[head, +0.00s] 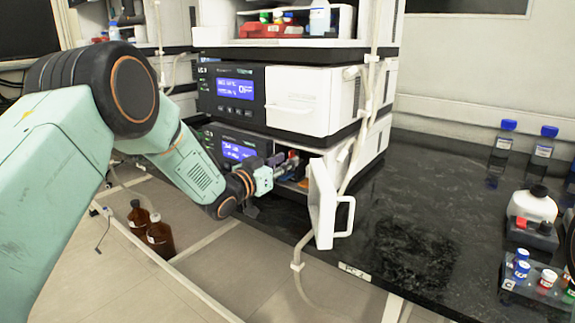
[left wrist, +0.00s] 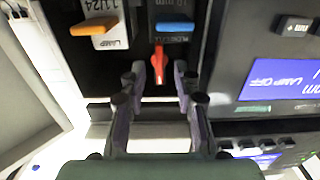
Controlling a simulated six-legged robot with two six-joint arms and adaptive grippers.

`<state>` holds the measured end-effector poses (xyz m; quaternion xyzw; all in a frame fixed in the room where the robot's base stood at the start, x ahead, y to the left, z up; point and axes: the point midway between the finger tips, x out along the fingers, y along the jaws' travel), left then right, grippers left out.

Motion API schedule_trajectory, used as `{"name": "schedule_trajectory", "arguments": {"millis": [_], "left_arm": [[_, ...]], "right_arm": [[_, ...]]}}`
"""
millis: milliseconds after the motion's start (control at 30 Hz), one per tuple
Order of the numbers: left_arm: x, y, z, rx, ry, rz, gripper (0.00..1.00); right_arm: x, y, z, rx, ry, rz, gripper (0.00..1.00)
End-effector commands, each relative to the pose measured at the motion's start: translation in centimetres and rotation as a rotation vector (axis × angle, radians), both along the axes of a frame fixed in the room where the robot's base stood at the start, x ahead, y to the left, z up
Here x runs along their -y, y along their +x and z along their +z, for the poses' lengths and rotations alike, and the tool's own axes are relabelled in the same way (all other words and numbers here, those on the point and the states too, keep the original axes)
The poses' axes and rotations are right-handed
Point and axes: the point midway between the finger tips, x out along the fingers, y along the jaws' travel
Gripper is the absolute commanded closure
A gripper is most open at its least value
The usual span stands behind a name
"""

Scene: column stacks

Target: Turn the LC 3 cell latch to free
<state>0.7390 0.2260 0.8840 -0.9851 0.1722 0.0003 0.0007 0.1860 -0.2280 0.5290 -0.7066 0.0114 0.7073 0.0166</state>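The LC 3 stack (head: 235,85) stands on the dark bench. Its lower module has the white door (head: 325,205) swung open, baring a compartment. My left gripper (head: 287,163) reaches into that opening. In the left wrist view the red cell latch (left wrist: 159,66) points down below a blue-handled part (left wrist: 174,27). My left gripper (left wrist: 161,75) is open, with a fingertip on each side of the red latch. My right gripper is not in view.
An orange-handled lamp part (left wrist: 92,27) sits left of the latch. The module's front panel (left wrist: 265,80) is close on the right. A cable (head: 360,120) runs down the stack. Bottles (head: 541,150) and a vial rack (head: 540,285) stand on the bench at right.

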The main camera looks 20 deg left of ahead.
Motion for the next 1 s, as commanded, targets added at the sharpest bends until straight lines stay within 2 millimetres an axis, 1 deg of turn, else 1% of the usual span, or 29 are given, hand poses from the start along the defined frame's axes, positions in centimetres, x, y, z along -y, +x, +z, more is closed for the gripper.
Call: {"name": "schedule_trajectory", "arguments": {"millis": [100,200,533,900,1000], "left_arm": [[0.4,1.0,-0.1,-0.001,0.001,-0.001,0.69],[0.6,1.5,0.0,0.000,-0.001,-0.002,0.69],[0.6,1.7,0.0,-0.001,-0.002,-0.002,0.69],[0.6,1.7,0.0,-0.001,-0.002,-0.002,1.00],[0.6,1.7,0.0,-0.002,-0.002,-0.002,1.00]], "right_arm": [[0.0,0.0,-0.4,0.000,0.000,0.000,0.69],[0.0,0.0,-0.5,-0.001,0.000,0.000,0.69],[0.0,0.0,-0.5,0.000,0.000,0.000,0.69],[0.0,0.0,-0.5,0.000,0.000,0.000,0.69],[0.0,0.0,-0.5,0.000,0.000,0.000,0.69]]}}
